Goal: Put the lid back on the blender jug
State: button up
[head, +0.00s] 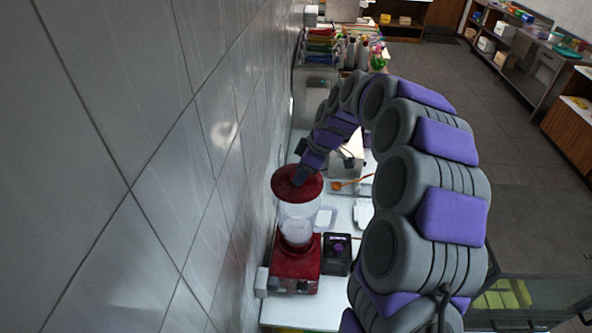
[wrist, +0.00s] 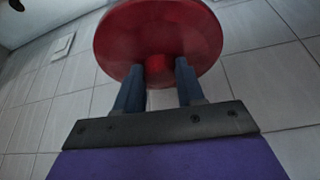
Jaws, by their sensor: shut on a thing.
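The red round lid (head: 297,184) is at the top of the clear blender jug (head: 299,217) in the head view. I cannot tell whether it rests on the rim or is held just above it. The jug stands upright on its red base (head: 295,266). My gripper (head: 301,175) reaches the lid from the upper right. In the wrist view the lid (wrist: 160,32) fills the top, and my gripper (wrist: 158,75) has its two blue fingers shut on the lid's red knob. The jug is not seen in the wrist view.
A black device (head: 337,254) stands just right of the blender base. A tiled wall (head: 150,150) runs close along the left. An orange spoon (head: 345,185) lies farther back on the counter. Bottles and colourful items stand at the far end.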

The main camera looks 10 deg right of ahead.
aim_at(307, 180)
jog(key=shift+w+d+f, duration=0.1)
jog(key=shift+d+f, duration=0.8)
jog(key=shift+f, duration=0.25)
jog(key=shift+a+f+p, duration=0.15)
jog(key=shift+f+p, duration=0.15)
jog(key=shift+f, duration=0.05)
jog(key=a+f+b, duration=0.1)
jog(key=a+f, duration=0.1)
jog(key=shift+a+f+b, duration=0.2)
jog(key=shift+f+b, duration=0.15)
jog(key=shift+b, duration=0.05)
jog(key=shift+d, duration=1.25)
jog(key=shift+a, duration=1.3)
jog(key=shift+d+b, duration=0.5)
jog(key=shift+d, duration=0.1)
jog(key=shift+a, duration=0.75)
jog(key=shift+d+b, duration=0.4)
jog(key=shift+d, duration=0.6)
